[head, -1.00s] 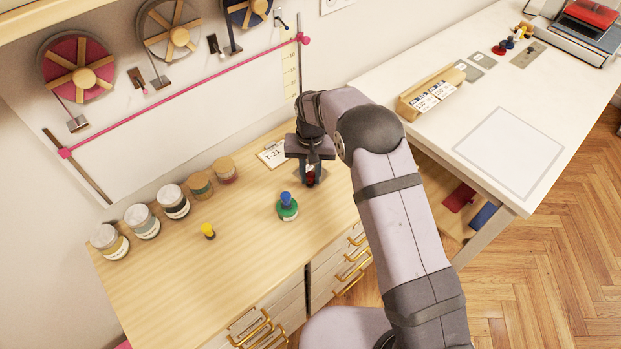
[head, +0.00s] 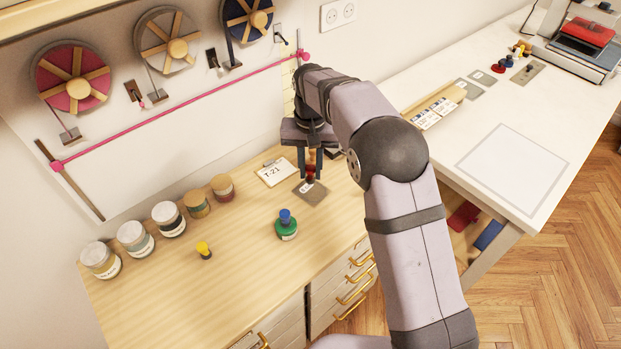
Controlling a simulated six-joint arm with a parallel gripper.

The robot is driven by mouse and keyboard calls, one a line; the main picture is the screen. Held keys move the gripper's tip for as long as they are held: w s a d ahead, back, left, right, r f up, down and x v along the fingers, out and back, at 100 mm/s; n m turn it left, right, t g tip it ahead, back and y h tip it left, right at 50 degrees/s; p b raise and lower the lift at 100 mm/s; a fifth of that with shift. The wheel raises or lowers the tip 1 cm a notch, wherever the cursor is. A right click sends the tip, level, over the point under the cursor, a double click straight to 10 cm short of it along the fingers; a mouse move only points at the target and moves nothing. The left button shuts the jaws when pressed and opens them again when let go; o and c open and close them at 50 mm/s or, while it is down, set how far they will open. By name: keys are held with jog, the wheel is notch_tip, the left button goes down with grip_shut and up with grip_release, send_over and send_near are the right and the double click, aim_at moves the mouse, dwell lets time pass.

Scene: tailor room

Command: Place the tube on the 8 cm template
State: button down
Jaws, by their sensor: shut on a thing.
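My gripper (head: 309,177) points down over the back right of the wooden bench, its fingers closed around a small red piece (head: 310,170), which may be the tube; the fingers partly hide it. Just under it a grey square template (head: 318,194) with a small white mark lies flat on the bench. Its size marking is too small to read. The red piece is over the template's back part; I cannot tell whether it touches it. Two more grey templates lie on the white table, one greenish (head: 482,81) and one brownish (head: 527,74), the latter with small dark pieces on it.
A T-21 card (head: 274,172) lies left of the template. A green base with a blue top (head: 286,226) stands in front, a small yellow piece (head: 204,250) further left. Several jars (head: 168,217) line the back. A wooden label holder (head: 434,105) stands on the white table.

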jog(key=shift+r+b, duration=0.25)
jog(key=shift+b, duration=0.1)
jog(key=p, duration=0.4)
send_near(310, 203)
jog(key=shift+f, duration=2.55)
jog(key=shift+b, duration=0.3)
jog(key=shift+f, duration=0.15)
jog(key=c, duration=1.5)
grip_release()
jog(key=shift+c, duration=0.2)
notch_tip(310, 203, up, 12)
jog(key=b, duration=0.4)
jog(key=shift+r, duration=0.2)
